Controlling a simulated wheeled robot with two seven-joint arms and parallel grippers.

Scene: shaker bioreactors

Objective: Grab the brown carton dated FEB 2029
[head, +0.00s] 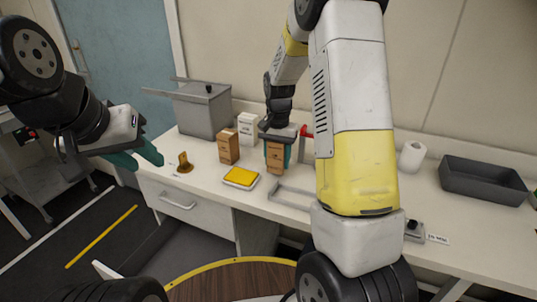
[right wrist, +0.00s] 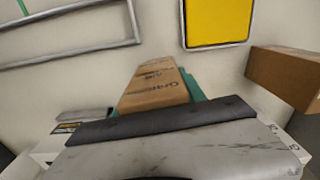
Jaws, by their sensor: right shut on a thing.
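My right gripper (head: 278,152) is shut on a brown carton (head: 274,158), with a teal finger along its side. The carton looks upright in the head view, at the counter; I cannot tell whether its base touches the surface. In the right wrist view the held carton (right wrist: 155,84) shows dark print, too blurred to read as a date. A second brown carton (head: 228,147) stands to its left, and its edge shows in the right wrist view (right wrist: 288,75). My left gripper (head: 142,160) is empty, its teal fingers apart, left of the counter.
A white carton (head: 247,129) stands behind the brown ones. A yellow-topped tray (head: 241,177) and a grey metal frame (head: 288,197) lie in front. A grey bin (head: 205,112) is at the back left, a dark tray (head: 484,181) and a white roll (head: 411,157) to the right.

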